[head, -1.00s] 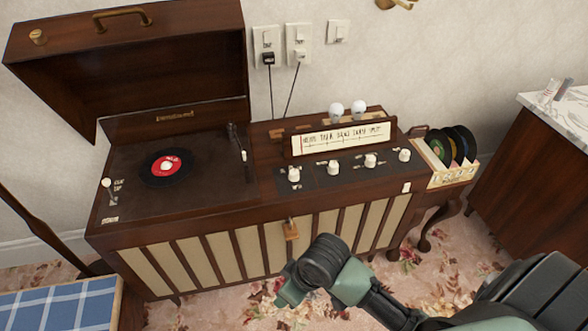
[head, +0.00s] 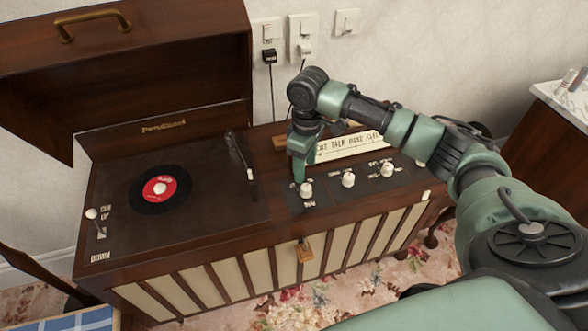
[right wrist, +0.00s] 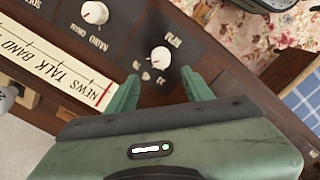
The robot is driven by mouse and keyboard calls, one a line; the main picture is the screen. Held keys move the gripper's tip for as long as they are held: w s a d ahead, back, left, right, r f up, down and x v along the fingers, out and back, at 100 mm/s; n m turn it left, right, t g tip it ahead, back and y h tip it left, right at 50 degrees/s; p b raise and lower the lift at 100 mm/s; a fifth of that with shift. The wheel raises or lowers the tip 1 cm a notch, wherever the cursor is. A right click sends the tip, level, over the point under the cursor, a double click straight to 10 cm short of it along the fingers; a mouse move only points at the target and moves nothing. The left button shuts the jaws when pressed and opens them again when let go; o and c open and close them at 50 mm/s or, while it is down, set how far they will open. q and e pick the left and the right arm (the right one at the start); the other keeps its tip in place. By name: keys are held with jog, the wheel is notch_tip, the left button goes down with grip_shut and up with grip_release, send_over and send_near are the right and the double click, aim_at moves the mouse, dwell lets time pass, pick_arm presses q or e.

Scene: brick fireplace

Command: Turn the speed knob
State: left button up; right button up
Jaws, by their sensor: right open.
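A wooden record-player cabinet (head: 200,240) has a row of white knobs on its dark panel (head: 330,196). The leftmost knob (head: 306,190) is nearest my right gripper (head: 298,178). My left gripper is not in view.
A record (head: 160,189) lies on the turntable left of the panel, with the tonearm (head: 240,158) beside it. The raised lid (head: 150,90) stands behind. A radio dial (head: 348,145) stands behind the knobs, partly covered by my arm. Other knobs (head: 348,179) are close on the right.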

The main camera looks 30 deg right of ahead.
aim_at(306, 187)
jog(key=shift+s+d+f, duration=0.15)
jog(key=shift+s+f, duration=0.25)
jog(key=shift+f, duration=0.3)
jog(key=shift+s+f, duration=0.25)
jog(key=shift+f, duration=0.25)
notch_tip(306, 187, down, 3)
jog(key=shift+w+r, duration=0.1)
jog(key=shift+r, duration=0.05)
jog(key=shift+f, duration=0.95)
jog(key=shift+w, duration=0.1)
jog(key=c, duration=1.1)
grip_shut()
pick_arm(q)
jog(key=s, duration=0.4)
